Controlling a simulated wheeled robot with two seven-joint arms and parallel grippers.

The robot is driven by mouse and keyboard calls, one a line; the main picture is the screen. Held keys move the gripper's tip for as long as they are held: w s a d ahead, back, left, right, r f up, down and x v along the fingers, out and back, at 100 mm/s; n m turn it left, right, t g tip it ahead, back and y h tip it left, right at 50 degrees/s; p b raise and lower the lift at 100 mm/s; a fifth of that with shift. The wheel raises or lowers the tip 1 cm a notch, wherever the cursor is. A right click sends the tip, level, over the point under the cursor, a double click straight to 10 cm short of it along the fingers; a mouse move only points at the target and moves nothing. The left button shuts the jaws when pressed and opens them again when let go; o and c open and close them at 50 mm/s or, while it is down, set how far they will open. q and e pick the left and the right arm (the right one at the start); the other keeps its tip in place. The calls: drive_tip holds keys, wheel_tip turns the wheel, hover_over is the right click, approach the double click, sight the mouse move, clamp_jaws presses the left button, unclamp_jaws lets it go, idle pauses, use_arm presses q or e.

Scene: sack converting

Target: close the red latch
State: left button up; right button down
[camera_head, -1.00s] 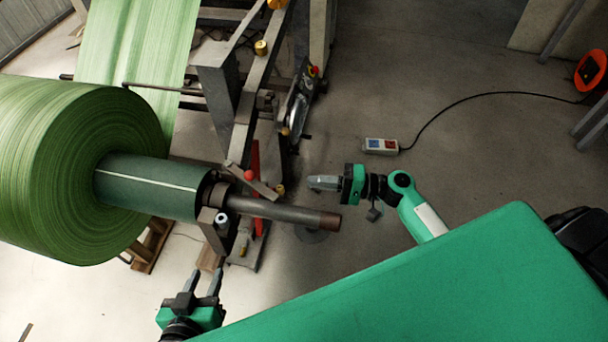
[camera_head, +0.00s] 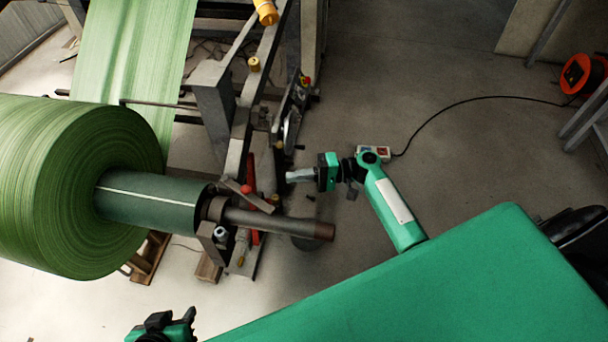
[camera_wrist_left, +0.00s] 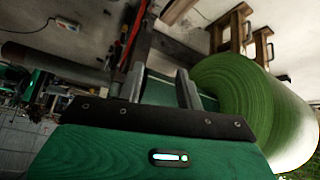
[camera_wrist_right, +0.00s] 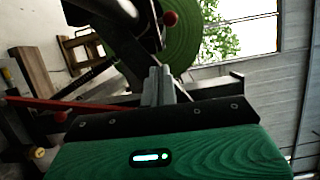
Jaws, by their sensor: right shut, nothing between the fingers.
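A grey latch lever with a red ball knob (camera_head: 246,189) lies across the bearing block at the roll's shaft end, slanting down to the right in the head view. A red ball knob also shows at the top of the right wrist view (camera_wrist_right: 170,18). My right gripper (camera_head: 288,177) is shut and empty, a short way right of the knob and pointing left towards it, with a gap between. In the right wrist view its fingers (camera_wrist_right: 158,82) are together. My left gripper (camera_wrist_left: 160,72) is open and empty; it sits low at the head view's bottom edge, away from the latch.
The green roll (camera_head: 55,185) on its dark core (camera_head: 150,202) fills the left. The bare shaft end (camera_head: 290,223) sticks out right, below my right gripper. A red bar (camera_head: 252,168) stands by the frame.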

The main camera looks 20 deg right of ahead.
sight(261, 199)
use_arm(q)
drive_tip(key=shift+s+a+r+g, duration=0.15)
drive_tip(key=shift+s+a+g, duration=0.25)
drive_tip(key=shift+a, duration=0.15)
use_arm(e)
drive_tip(key=a, duration=0.8)
drive_tip(key=shift+s+a, duration=0.25)
drive_tip(key=shift+s, duration=0.15)
drive_tip(key=shift+r, duration=0.1)
drive_tip(key=shift+s+a+r+p, duration=0.1)
drive_tip(key=shift+s+a+p, duration=0.3)
drive_tip(key=shift+s+a, duration=0.7)
use_arm(q)
drive_tip(key=shift+s+a+y, duration=0.1)
drive_tip(key=shift+a+y, duration=0.25)
drive_tip(key=shift+y, duration=0.05)
use_arm(e)
drive_tip(key=shift+w, duration=0.1)
